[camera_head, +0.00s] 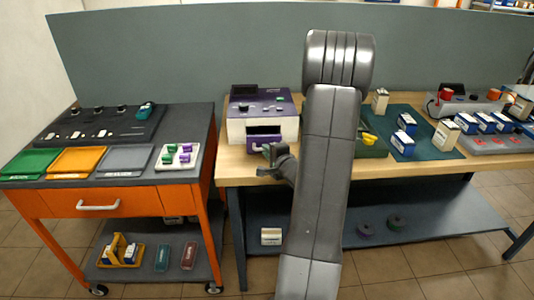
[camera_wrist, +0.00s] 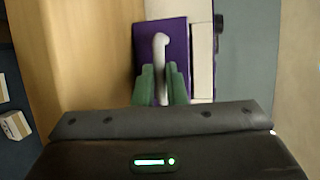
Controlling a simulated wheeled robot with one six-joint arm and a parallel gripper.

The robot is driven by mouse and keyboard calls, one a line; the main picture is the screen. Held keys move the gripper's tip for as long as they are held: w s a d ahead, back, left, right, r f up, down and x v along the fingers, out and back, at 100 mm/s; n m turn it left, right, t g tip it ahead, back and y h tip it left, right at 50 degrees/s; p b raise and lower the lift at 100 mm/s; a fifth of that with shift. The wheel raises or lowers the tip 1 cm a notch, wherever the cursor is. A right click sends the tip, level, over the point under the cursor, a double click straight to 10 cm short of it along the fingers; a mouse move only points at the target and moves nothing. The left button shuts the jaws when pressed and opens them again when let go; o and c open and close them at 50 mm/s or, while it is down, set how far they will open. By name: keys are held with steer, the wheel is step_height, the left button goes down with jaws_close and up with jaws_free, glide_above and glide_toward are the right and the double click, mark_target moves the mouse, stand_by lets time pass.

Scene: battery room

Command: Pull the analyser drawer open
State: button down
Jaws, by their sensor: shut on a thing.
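The analyser (camera_head: 240,131) is a purple and white box on the left end of the wooden table. Its purple drawer front (camera_head: 257,140) is low on the near side, with a dark gap above it; I cannot tell how far it stands out. In the wrist view the purple front (camera_wrist: 146,48) carries a pale bar handle (camera_wrist: 160,50). My gripper (camera_head: 268,152) is at the drawer front. Its green fingers (camera_wrist: 160,85) are shut on the handle, one on each side. My arm hides part of the table to the right of the analyser.
An orange trolley (camera_head: 85,205) with trays and a dark panel stands to the left. Right of my arm, a dark green mat (camera_head: 437,150) holds several boxes, with instruments beyond. A lower shelf (camera_head: 440,222) runs under the table. A grey partition (camera_head: 200,55) stands behind.

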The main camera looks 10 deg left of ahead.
steer(key=s+d+b, duration=0.2)
steer(key=s+b, duration=0.2)
steer(key=s, duration=0.4)
steer(key=shift+d+b, duration=0.2)
steer(key=shift+b, duration=0.2)
steer(key=shift+s, duration=0.1)
steer(key=c, duration=1.5)
jaws_free()
steer(key=v, duration=1.4)
steer(key=shift+b, duration=0.3)
steer(key=shift+a+f, duration=0.1)
steer(key=shift+a, duration=0.05)
